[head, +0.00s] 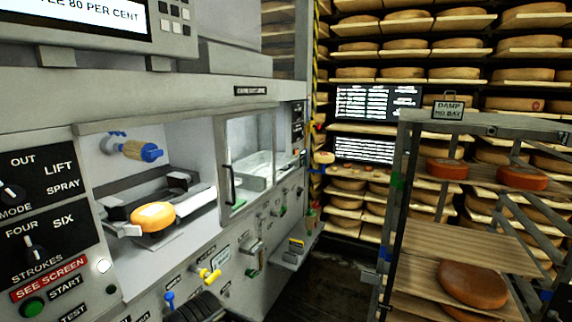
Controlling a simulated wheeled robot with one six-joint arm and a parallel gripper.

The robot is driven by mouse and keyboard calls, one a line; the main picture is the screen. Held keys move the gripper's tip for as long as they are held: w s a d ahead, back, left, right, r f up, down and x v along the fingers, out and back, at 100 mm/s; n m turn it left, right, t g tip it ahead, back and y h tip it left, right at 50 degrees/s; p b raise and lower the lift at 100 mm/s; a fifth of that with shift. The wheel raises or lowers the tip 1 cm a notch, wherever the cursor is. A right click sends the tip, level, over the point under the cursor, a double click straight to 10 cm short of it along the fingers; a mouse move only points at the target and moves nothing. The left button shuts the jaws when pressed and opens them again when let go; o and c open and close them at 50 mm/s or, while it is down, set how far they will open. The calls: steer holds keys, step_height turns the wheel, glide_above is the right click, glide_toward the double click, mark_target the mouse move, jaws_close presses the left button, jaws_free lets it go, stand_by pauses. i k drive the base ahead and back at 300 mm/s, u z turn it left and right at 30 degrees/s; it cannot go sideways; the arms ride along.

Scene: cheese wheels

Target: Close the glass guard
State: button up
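The glass guard (250,150) is a clear pane in a pale frame on the front of the grey machine. It stands at the right part of the machine's bay, with a dark upright handle (230,185) near its left edge. The left part of the bay is uncovered. An orange cheese wheel (153,216) sits there on a dark support, below a brush with a blue end (151,153). A pale tray shows behind the glass.
The machine's front carries knobs, a green button (33,307), a yellow lever (209,276) and a small ledge (296,247). A dark ridged shape (203,308) is cut off at the bottom edge. A metal rack (400,180) with cheeses stands at right. Dark floor lies between.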

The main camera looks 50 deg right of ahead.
mark_target(216, 122)
steer(key=z, duration=0.2)
steer(key=i, duration=0.8)
steer(key=z, duration=0.75)
